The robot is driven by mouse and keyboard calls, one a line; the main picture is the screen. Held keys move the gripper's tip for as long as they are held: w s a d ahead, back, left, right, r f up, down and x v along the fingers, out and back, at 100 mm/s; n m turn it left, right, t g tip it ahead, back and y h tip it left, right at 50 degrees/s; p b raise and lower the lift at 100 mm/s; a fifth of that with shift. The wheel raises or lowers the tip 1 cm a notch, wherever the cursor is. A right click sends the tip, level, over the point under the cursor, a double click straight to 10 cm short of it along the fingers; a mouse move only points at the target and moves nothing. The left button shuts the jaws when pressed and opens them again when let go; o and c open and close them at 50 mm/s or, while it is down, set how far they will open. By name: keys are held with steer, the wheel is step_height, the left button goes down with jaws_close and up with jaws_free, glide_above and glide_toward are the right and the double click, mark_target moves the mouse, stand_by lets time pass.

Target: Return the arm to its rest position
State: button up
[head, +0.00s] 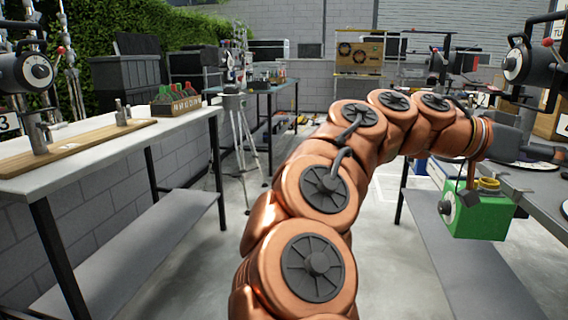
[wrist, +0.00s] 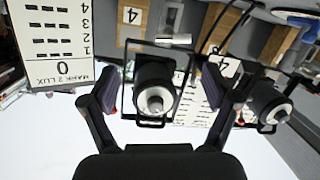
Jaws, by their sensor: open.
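My copper-coloured arm reaches forward and bends right in the head view. Its grey end is over the right table (head: 540,192), and my fingers are not clear there. In the wrist view my gripper (wrist: 161,75) is open, with two dark fingers spread apart. A black lamp (wrist: 155,88) in a square bracket shows between the fingers, beyond them, and nothing is held. The wrist picture looks upside down, as its printed numbers are inverted. I cannot tell whether the fingers touch the lamp bracket.
A green box (head: 484,218) shows below my arm near the right table; its support is unclear. A second lamp (wrist: 268,103) is beside my right finger. The left bench (head: 90,150) holds a wooden board and a small rack. Grey floor (head: 195,255) is clear between benches.

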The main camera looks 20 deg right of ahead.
steer(key=s+a+n+t+y+p, duration=0.2)
steer(key=a+n+y+p, duration=0.5)
steer(key=a+p, duration=1)
steer(key=s+a+n+t+y+p, duration=0.3)
steer(key=a+n+y+p, duration=0.4)
steer(key=a+n+p, duration=0.6)
steer(key=s+a+p, duration=0.1)
steer(key=a+p, duration=0.4)
steer(key=a, duration=0.1)
steer(key=shift+s+r+n+p, duration=0.3)
steer(key=shift+s+r+p, duration=0.05)
steer(key=shift+s, duration=0.05)
